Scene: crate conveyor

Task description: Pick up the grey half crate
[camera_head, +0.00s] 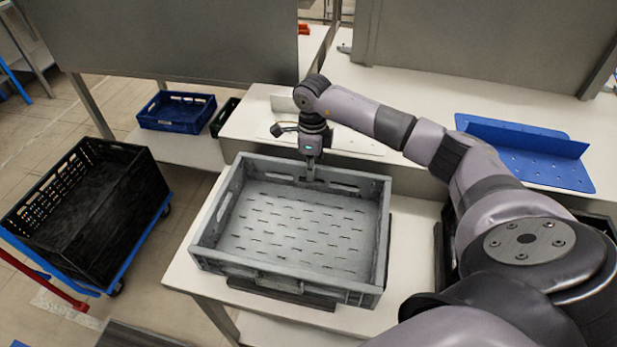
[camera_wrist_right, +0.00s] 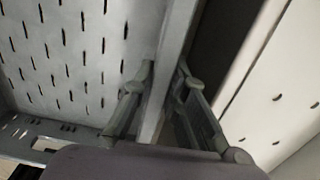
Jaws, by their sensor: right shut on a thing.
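The grey half crate (camera_head: 282,275) is shallow, with a slotted floor and handle openings, and is in the middle of the head view. It stands over a white table, with dark parts showing beneath its front edge. My right gripper (camera_head: 310,176) points down at the crate's far wall and is shut on it. In the right wrist view, the right gripper's two fingers (camera_wrist_right: 158,105) lie on either side of the crate wall (camera_wrist_right: 172,60), with the slotted floor on the left. My left gripper is not in view.
A black crate (camera_head: 125,247) sits on a blue wheeled cart at the left. A blue crate (camera_head: 177,112) stands on a low shelf behind. A blue perforated bracket (camera_head: 540,165) lies on the white counter at the right. Grey panels rise at the back.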

